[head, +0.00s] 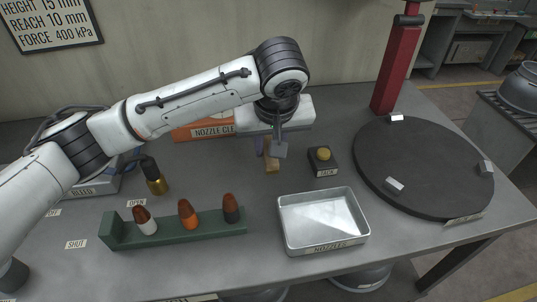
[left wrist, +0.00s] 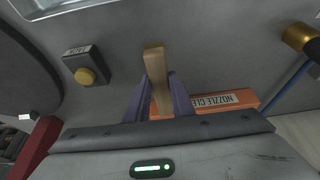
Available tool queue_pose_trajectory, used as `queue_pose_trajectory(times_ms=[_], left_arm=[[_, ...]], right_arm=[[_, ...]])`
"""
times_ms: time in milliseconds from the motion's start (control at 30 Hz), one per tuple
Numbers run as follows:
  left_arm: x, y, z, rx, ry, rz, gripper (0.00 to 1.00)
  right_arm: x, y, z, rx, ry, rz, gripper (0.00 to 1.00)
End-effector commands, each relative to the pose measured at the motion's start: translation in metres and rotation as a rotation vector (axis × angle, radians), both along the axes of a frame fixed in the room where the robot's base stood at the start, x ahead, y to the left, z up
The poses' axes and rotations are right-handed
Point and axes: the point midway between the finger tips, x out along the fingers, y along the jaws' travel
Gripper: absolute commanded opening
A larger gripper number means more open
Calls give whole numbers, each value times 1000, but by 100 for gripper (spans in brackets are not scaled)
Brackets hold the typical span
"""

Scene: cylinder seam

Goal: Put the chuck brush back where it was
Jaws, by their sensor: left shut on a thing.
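My left gripper (head: 270,150) is over the back middle of the table, shut on a tan, wooden-looking bar (head: 272,163), which I take to be the chuck brush. In the left wrist view the bar (left wrist: 155,70) sticks out between the two purple-grey fingers of the gripper (left wrist: 157,98). No bristles show, and I cannot tell whether its end touches the table. The round dark chuck plate (head: 415,165) with small pale jaw blocks lies on the right. My right gripper is not in view.
An orange box labelled "NOZZLE CLE…" (head: 200,132) lies behind the gripper. A black block with a yellow button (head: 323,161) stands just right. A metal nozzle tray (head: 283,235) and a green rack with three nozzles (head: 175,237) are in front. A red column (head: 396,70) rises behind the plate.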

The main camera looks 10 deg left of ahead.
Motion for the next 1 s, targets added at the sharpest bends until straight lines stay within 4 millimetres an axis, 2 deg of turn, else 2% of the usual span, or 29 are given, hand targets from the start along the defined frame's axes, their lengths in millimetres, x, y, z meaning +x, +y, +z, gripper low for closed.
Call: queue_pose_trajectory(times_ms=[233, 567, 600, 700, 1000], left_arm=[[0, 1, -32, 1, 1, -1, 4], [0, 0, -35, 0, 1, -1, 4], [0, 0, -35, 0, 0, -1, 26], [0, 0, -35, 0, 0, -1, 40], [0, 0, -34, 1, -1, -1, 40]], right_arm=[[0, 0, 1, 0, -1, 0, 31], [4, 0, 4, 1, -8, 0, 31], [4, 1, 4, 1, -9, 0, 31], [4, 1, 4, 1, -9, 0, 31], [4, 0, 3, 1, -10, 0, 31]])
